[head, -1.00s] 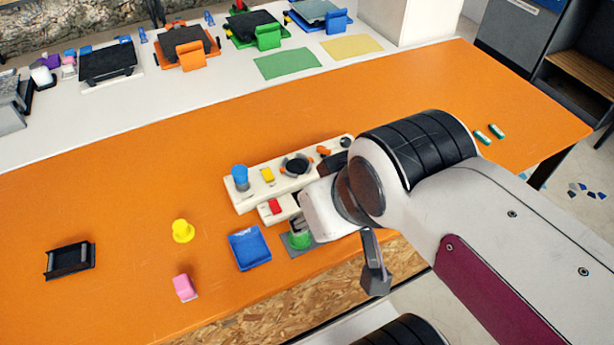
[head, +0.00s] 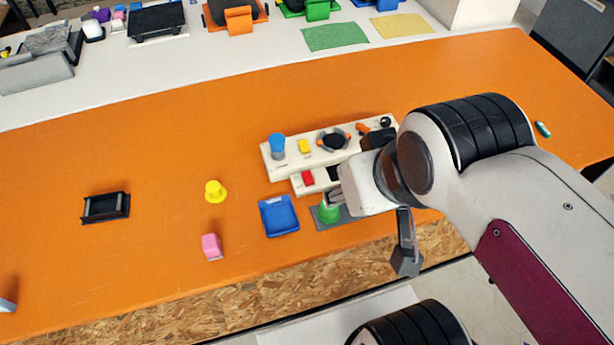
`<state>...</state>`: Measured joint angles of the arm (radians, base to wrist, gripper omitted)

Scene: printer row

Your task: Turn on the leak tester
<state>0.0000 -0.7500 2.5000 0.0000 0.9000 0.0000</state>
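A cream panel with coloured controls (head: 280,165) stands on the orange table; I see no label, so I cannot tell for certain that it is the leak tester. It carries a blue knob (head: 277,145), a yellow button (head: 305,147), a round black dial (head: 333,139) and an orange lever (head: 363,130). A lower front strip carries a red switch (head: 308,178) and a dark part. My gripper (head: 333,198) points left at the panel's front right, just above or at a green round piece (head: 328,214) on a grey plate. My wrist hides part of the panel, and the fingertips are too small to read.
A blue tray (head: 279,216) lies just left of the green piece. A yellow knob-shaped piece (head: 215,191), a pink block (head: 211,246) and a black holder (head: 106,207) stand farther left. The table's front edge is close. The table behind the panel is clear.

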